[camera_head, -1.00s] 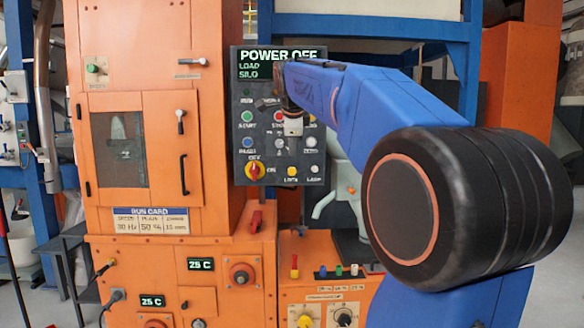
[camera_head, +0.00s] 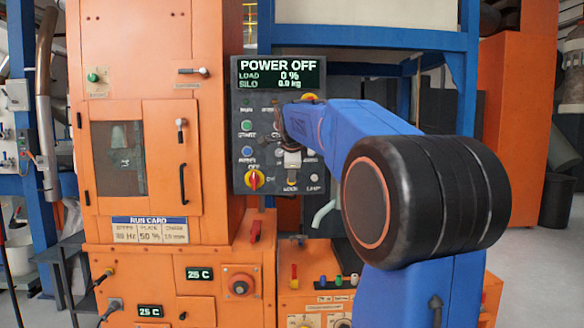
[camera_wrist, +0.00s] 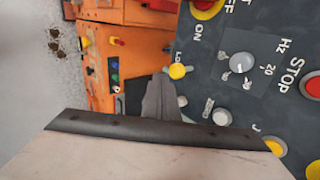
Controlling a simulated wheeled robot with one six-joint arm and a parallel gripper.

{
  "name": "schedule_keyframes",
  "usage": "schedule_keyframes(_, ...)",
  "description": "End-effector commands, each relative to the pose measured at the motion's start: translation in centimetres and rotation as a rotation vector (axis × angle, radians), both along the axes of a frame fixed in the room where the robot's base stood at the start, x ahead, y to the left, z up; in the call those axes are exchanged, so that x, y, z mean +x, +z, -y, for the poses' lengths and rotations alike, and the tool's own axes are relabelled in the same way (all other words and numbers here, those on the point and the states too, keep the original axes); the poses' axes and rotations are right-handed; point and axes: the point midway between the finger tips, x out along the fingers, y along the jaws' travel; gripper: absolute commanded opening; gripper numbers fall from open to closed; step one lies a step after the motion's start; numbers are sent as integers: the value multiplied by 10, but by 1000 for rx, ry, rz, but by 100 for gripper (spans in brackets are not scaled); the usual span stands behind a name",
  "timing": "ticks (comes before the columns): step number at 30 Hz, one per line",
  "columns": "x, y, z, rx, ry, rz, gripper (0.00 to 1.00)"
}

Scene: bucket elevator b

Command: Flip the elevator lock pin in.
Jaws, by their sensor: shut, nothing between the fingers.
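The dark control panel (camera_head: 240,110) reads POWER OFF, LOAD 0 % and SILO 0.0 kg. A small yellow knob sits low on it, above a label that looks like LOCK (camera_head: 291,189). In the wrist view this yellow knob (camera_wrist: 177,71) is beside a partly covered label starting LO. My gripper (camera_head: 292,168) is shut and empty in front of the lower panel, mostly hiding the knob in the head view. In the wrist view the dark closed fingers (camera_wrist: 162,95) point just left of and below the knob. I cannot tell whether they touch it.
A white knob (camera_wrist: 222,117) and a grey dial (camera_wrist: 243,62) are close by. A red-yellow rotary switch (camera_head: 254,180) is to the left. The orange cabinet (camera_head: 125,60) stands left of the panel, and a blue frame (camera_head: 370,38) is behind.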

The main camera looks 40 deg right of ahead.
Motion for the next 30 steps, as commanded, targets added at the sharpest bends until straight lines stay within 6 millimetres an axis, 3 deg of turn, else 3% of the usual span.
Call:
schedule_keyframes(1, 5, -7, 4, 1, -1, -3, 0)
schedule_keyframes(9, 29, -9, 21, 2, -1, -1, 0)
schedule_keyframes(25, 35, -9, 25, 1, -1, 0, 0)
schedule_keyframes(30, 45, -10, 32, 1, -1, -2, 0)
